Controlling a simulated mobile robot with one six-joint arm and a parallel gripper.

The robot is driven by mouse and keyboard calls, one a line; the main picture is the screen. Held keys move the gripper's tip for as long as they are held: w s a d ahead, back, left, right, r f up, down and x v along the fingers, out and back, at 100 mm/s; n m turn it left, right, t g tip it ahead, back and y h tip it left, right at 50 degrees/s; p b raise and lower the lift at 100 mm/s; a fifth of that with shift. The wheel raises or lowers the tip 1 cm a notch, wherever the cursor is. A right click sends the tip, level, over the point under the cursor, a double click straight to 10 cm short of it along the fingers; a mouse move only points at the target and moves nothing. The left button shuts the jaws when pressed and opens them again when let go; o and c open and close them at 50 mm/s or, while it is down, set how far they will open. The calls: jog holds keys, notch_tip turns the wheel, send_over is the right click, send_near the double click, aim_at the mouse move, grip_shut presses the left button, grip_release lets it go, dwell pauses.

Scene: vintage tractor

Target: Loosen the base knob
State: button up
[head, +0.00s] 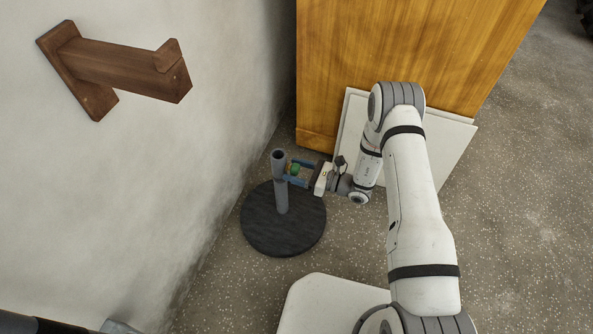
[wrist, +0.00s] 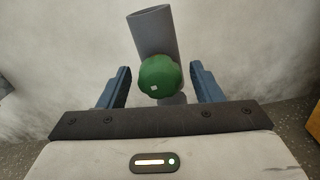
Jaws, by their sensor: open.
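The base is a dark round plate (head: 262,234) on the floor with an upright grey tube (head: 281,190) rising from it. A green knob (head: 294,169) sits on the side of the tube, near its top. In the wrist view the green knob (wrist: 160,76) is in front of the grey tube (wrist: 153,30) and bears a small white mark. My gripper (head: 289,171) reaches in from the right, level with the knob. Its blue fingers (wrist: 160,84) are open, one on each side of the knob, with a visible gap on both sides.
A white wall (head: 150,170) is close on the left, with a wooden bracket (head: 125,68) fixed to it. A wooden cabinet (head: 400,45) and a pale panel (head: 452,150) leaning against it stand behind. Speckled floor (head: 520,220) is clear on the right.

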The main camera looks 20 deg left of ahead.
jog(key=shift+c, duration=0.6)
jog(key=c, duration=0.9)
jog(key=shift+n, duration=0.3)
jog(key=n+b, duration=0.1)
jog(key=n, duration=0.2)
jog(key=shift+w+n, duration=0.1)
jog(key=shift+n, duration=0.2)
jog(key=n+b, duration=0.1)
jog(key=n, duration=0.3)
jog(key=shift+n+b, duration=0.3)
jog(key=shift+b, duration=0.05)
jog(key=n+b, duration=0.2)
jog(key=n, duration=0.2)
jog(key=shift+w+n, duration=0.1)
jog(key=shift+n, duration=0.2)
jog(key=shift+r+n+b, duration=0.15)
jog(key=shift+n+b, duration=0.55)
jog(key=shift+n, duration=1.1)
